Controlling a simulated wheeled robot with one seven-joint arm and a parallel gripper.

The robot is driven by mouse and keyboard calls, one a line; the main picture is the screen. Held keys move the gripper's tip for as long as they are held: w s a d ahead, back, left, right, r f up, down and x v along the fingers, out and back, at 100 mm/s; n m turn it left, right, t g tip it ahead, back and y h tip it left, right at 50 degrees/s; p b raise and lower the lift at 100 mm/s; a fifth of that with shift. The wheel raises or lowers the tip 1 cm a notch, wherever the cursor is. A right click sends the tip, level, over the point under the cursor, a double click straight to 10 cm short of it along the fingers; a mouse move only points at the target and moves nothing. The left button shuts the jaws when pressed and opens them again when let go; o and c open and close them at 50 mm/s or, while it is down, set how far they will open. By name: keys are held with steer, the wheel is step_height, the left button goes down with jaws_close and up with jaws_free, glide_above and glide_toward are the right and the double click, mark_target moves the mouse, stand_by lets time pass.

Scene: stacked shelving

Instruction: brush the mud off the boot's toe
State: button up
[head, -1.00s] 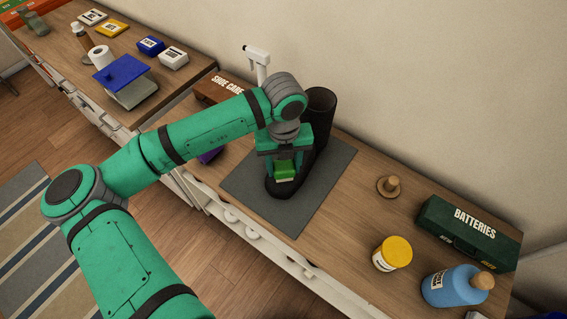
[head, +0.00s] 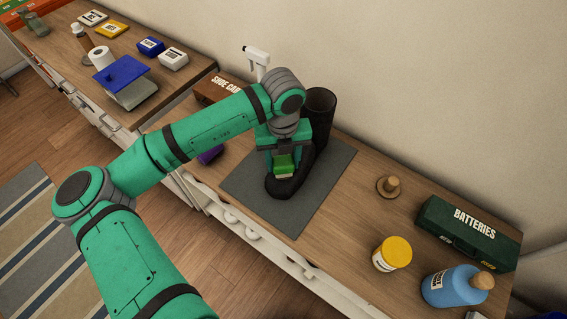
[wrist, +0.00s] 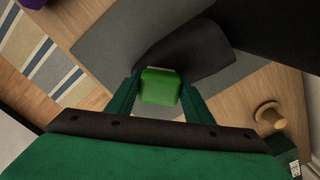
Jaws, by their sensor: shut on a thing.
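A dark boot (head: 318,112) stands upright on a grey mat (head: 318,190), its toe pointing toward the front edge of the shelf top. My gripper (head: 284,168) is over the boot's foot, shut on a green brush (head: 283,163). In the wrist view the green brush (wrist: 160,87) sits between the two fingers, close over the dark boot (wrist: 185,55). I cannot tell whether its underside touches the boot. No mud can be made out; the brush and my gripper hide part of the foot.
A shoe care box (head: 222,87) stands behind my arm. A wooden knob-like piece (head: 390,187), a yellow-lidded jar (head: 392,254), a blue bottle (head: 452,286) and a batteries box (head: 466,235) stand to the right. A purple thing (head: 210,154) lies left of the mat.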

steer(key=shift+w, duration=0.4)
steer(key=shift+s+d, duration=0.1)
steer(key=shift+s, duration=0.95)
steer(key=shift+s+f, duration=0.1)
steer(key=shift+s, duration=0.5)
steer(key=shift+w, duration=1.6)
steer(key=shift+s+r, duration=0.2)
steer(key=shift+s, duration=0.8)
steer(key=shift+s+f, duration=0.15)
steer(key=shift+s, duration=0.4)
steer(key=shift+w+f, duration=0.1)
steer(key=shift+w, duration=0.4)
steer(key=shift+w+f, duration=0.1)
steer(key=shift+w, duration=0.35)
steer(key=shift+c, duration=1.1)
steer(key=shift+w+a, duration=0.2)
steer(key=shift+w, duration=0.6)
steer(key=shift+s+d+r, duration=0.1)
steer(key=shift+s+r, duration=0.05)
steer(key=shift+s, duration=0.4)
steer(key=shift+s+d+r, duration=0.1)
steer(key=shift+s, duration=0.4)
steer(key=shift+s+f, duration=0.15)
steer(key=shift+s, duration=0.4)
